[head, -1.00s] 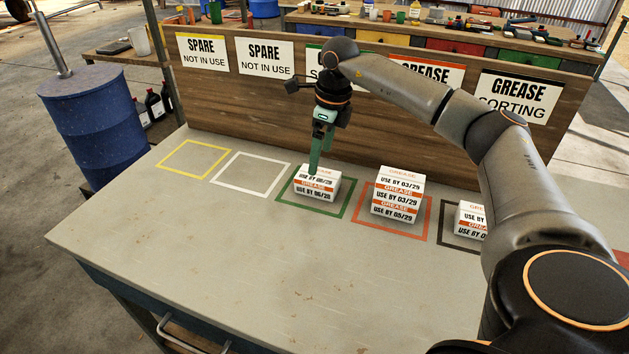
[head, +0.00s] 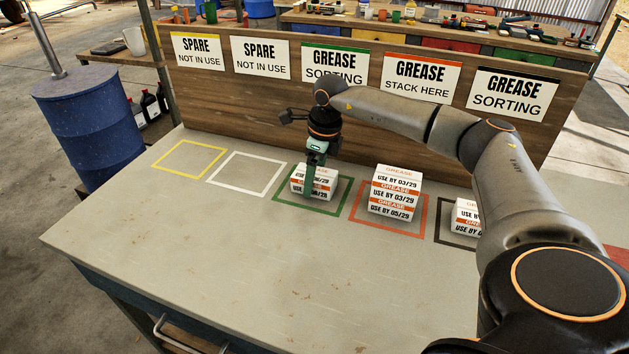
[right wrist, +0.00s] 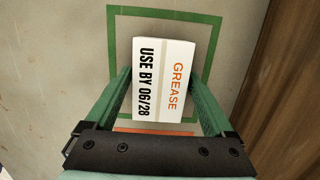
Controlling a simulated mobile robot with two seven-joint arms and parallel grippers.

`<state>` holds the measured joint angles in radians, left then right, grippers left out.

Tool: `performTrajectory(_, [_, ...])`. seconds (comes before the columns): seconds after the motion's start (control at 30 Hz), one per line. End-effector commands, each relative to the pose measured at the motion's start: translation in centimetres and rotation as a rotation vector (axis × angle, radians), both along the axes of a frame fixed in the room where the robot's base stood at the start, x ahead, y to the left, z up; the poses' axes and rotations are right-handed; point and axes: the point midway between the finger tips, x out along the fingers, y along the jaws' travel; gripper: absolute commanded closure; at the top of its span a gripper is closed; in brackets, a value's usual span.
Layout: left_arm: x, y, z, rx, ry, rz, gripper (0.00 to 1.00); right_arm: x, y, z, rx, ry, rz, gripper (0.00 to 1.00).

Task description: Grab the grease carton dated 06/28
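Two white grease cartons with orange bands are stacked in the green square outline (head: 343,205). The upper carton (right wrist: 163,72) shows USE BY 06/28 in the right wrist view. In the head view the stack's labels are partly hidden by a finger, and the lower carton's date is hard to read. My right gripper (head: 310,187) points down over this stack. In the right wrist view its green fingers (right wrist: 164,92) are open, one on each side of the upper carton, with narrow gaps. The carton sits slightly turned between them. My left gripper is not in view.
A taller carton stack (head: 395,190), labelled 03/29 and 05/29, stands in the orange square just to the right. More cartons (head: 465,217) in the dark square are partly hidden by my right arm. The yellow and white squares are empty. A wooden signboard (head: 270,90) rises behind.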

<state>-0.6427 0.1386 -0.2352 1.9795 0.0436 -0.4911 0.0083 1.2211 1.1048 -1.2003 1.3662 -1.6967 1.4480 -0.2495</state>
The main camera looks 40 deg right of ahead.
Motion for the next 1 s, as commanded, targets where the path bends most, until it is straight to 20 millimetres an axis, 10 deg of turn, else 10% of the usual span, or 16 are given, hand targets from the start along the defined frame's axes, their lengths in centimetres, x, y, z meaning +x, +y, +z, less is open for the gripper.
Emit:
performTrajectory(0.63, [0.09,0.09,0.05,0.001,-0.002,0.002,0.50,0.02,0.02,0.07,0.000,-0.001,0.000,0.86])
performTrajectory(1.0, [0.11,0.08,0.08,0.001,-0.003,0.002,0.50,0.08,0.03,0.71,0.001,-0.003,0.000,0.86])
